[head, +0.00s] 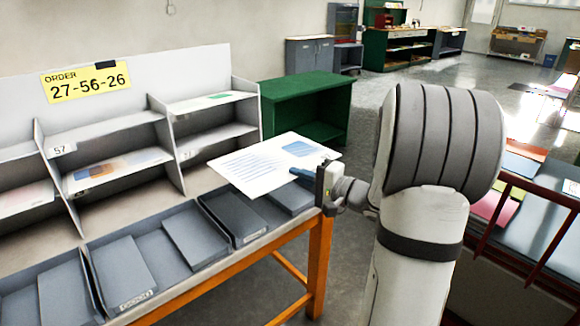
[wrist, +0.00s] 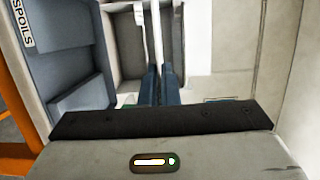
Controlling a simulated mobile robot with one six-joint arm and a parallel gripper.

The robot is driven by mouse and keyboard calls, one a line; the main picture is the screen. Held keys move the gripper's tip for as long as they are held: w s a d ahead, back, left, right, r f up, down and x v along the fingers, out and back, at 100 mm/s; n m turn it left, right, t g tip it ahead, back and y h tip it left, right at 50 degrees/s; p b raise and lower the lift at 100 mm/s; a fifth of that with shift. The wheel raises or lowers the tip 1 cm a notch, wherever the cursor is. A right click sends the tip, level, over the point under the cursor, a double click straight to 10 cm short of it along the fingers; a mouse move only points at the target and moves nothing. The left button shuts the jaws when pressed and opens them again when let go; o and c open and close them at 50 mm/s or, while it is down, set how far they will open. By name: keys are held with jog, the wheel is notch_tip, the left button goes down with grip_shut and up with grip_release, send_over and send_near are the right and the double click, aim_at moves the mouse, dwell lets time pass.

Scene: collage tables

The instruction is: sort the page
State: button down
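A white page (head: 250,172) with lines of blue text and a blue picture block is held out flat over the trays at the right end of the sorting bench. My gripper (head: 304,175) is shut on its right edge. In the wrist view the blue fingers (wrist: 160,85) stand close together, with the page's thin pale edge (wrist: 157,35) between them. The grey shelf rack (head: 178,150) behind has pages in some compartments; one label reads 57. A yellow sign (head: 86,83) reads ORDER 27-56-26. The page's underside is hidden.
Grey trays (head: 90,292) line the bench front; a SPOILS label (wrist: 22,22) shows on one in the wrist view. The bench has orange legs (head: 320,262). A green cabinet (head: 305,90) stands behind. A red-railed table (head: 545,205) with coloured sheets is at right.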

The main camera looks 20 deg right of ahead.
jog(key=shift+d+r, duration=0.3)
jog(key=shift+r, duration=0.3)
jog(key=n+h, duration=0.1)
jog(key=n, duration=0.4)
jog(key=shift+r+g, duration=0.1)
jog(key=shift+g, duration=0.3)
jog(key=n+h, duration=0.1)
jog(key=n, duration=0.2)
